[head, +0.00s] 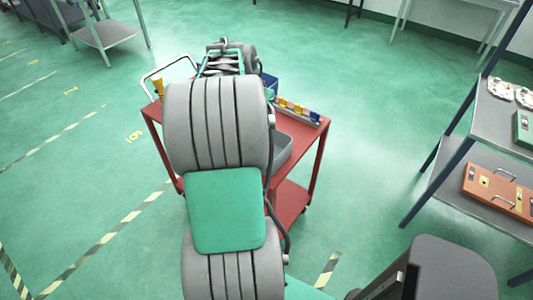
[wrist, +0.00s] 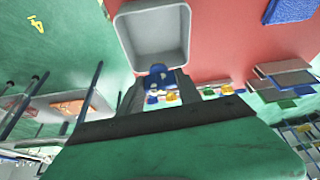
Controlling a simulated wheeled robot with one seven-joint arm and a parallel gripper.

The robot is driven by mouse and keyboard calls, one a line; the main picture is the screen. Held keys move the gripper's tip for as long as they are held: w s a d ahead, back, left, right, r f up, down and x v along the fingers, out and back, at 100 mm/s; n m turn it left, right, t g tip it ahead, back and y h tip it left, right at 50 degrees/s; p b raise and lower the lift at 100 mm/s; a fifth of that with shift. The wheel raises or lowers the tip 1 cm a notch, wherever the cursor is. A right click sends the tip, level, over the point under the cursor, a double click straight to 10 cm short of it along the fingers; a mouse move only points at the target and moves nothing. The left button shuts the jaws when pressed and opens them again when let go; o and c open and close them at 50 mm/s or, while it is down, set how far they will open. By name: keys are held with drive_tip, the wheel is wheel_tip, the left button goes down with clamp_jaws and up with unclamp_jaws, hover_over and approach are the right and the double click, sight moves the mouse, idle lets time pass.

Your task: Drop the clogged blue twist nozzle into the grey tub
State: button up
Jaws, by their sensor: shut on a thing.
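My gripper (wrist: 159,84) shows in the wrist view with its two dark fingers closed on a blue twist nozzle (wrist: 158,74). The grey tub (wrist: 150,8) is at the top of the wrist view, its open inside facing the camera, just beyond the nozzle. The nozzle appears at the tub's near rim in the picture; I cannot tell its height over it. In the head view the grey tub (head: 283,150) stands on the red cart, partly hidden by my arm. My fingers and the held nozzle are hidden there.
The red cart (head: 308,140) carries a rail (head: 292,109) with yellow and blue nozzles, a blue bin (head: 270,84) and a yellow item (head: 158,88). A shelf rack (head: 470,185) with an orange case stands at right. Green floor between is clear.

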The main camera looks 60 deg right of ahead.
wheel_tip(320, 180, down, 6)
drive_tip(key=s+d+m+b, duration=0.1)
drive_tip(key=s+b, duration=0.1)
drive_tip(key=b, duration=0.2)
drive_tip(key=shift+d+r, duration=0.2)
drive_tip(key=o, duration=1.4)
drive_tip(key=v, duration=0.7)
drive_tip(key=shift+w+a+r, duration=0.15)
drive_tip(key=shift+a+r, duration=0.05)
drive_tip(key=shift+r, duration=0.15)
